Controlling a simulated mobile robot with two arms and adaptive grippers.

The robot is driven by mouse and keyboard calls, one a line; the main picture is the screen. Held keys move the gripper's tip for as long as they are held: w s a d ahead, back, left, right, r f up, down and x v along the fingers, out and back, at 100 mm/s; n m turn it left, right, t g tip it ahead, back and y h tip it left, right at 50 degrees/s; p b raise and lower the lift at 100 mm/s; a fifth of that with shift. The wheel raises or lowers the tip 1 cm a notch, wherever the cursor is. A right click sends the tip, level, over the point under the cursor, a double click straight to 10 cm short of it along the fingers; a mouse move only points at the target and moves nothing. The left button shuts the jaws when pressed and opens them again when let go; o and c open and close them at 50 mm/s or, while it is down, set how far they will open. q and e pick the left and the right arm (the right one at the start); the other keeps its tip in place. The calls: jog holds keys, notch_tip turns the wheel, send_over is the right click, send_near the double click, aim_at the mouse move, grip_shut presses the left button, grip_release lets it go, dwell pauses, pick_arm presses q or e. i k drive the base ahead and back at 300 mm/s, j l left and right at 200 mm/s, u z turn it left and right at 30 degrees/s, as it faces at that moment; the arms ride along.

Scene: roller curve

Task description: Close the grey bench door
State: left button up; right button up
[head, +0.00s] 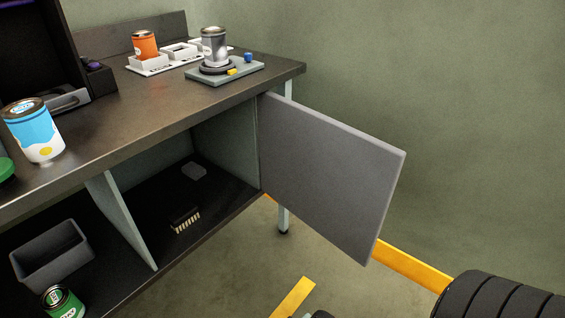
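The grey bench door (331,178) stands wide open at the right end of the bench (130,112). It is hinged at its left edge beside the cupboard opening, and its free edge points out to the right. The cupboard (215,178) behind it is open, with its floor and inner walls showing. I make out no gripper in the head view, and nothing is seen touching the door.
A black ribbed round object (500,297) fills the lower right corner. Floor in front of the door looks mostly clear.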

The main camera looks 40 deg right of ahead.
aim_at(340, 179)
jog(key=k+l+u, duration=0.1)
jog(key=l, duration=0.3)
jog(key=l+u, duration=0.1)
jog(key=l, duration=0.3)
jog(key=k+l, duration=0.2)
jog(key=l, duration=0.15)
jog(key=k+l+u, duration=0.15)
jog(key=l, duration=0.25)
jog(key=l+u, duration=0.1)
jog(key=l, duration=0.3)
jog(key=k+l+u, duration=0.1)
jog(key=l, duration=0.25)
jog(key=k, duration=0.1)
